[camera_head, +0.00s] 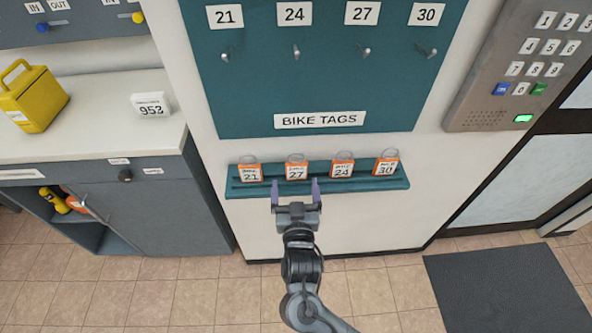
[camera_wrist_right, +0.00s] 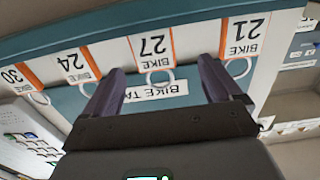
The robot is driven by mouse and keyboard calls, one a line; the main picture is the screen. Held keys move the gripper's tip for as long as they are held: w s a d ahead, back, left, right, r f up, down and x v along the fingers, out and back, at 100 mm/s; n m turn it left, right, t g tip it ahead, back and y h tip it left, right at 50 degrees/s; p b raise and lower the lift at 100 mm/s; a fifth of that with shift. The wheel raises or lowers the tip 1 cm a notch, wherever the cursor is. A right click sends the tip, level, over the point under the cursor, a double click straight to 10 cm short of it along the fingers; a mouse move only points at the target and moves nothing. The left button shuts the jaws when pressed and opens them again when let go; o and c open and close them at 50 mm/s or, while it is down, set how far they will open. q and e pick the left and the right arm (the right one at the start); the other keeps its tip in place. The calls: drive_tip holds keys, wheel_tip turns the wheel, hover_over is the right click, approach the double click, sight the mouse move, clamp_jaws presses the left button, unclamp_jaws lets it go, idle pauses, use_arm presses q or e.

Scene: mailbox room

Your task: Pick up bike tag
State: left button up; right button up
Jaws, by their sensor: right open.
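Several orange and white bike tags stand on a narrow teal ledge (camera_head: 318,187) on the wall. From left to right they are tag 21 (camera_head: 250,172), tag 27 (camera_head: 296,171), tag 24 (camera_head: 342,168) and tag 30 (camera_head: 386,166), each with a wire ring on top. My right gripper (camera_head: 296,188) is open and empty in front of tag 27, its fingers apart on either side of that tag. In the right wrist view the gripper (camera_wrist_right: 160,85) shows tag 27 (camera_wrist_right: 152,48) upside down between the fingertips. I cannot tell whether it touches the tag. My left gripper is not in view.
Above the ledge is a teal board (camera_head: 322,90) with pegs labelled 21, 24, 27 and 30. A grey cabinet (camera_head: 150,215) with a yellow box (camera_head: 34,97) stands left. A keypad (camera_head: 520,75) is right; a dark mat (camera_head: 508,285) lies on the floor.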

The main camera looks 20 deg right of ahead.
sight(296, 169)
drive_tip(key=shift+x, duration=0.8)
drive_tip(key=shift+w+d+b, duration=0.2)
drive_tip(key=shift+b, duration=0.1)
drive_tip(key=shift+d+r+b+x, duration=0.15)
drive_tip(key=shift+b+x, duration=0.25)
drive_tip(key=shift+x, duration=0.75)
drive_tip(key=shift+d+r+b+x, duration=0.15)
drive_tip(key=shift+b+x, duration=0.2)
drive_tip(key=shift+x, duration=0.8)
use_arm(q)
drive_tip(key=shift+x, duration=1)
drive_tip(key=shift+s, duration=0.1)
use_arm(e)
drive_tip(key=shift+s, duration=0.1)
drive_tip(key=c, duration=1)
drive_tip(key=shift+c, duration=0.2)
drive_tip(key=shift+r, duration=0.1)
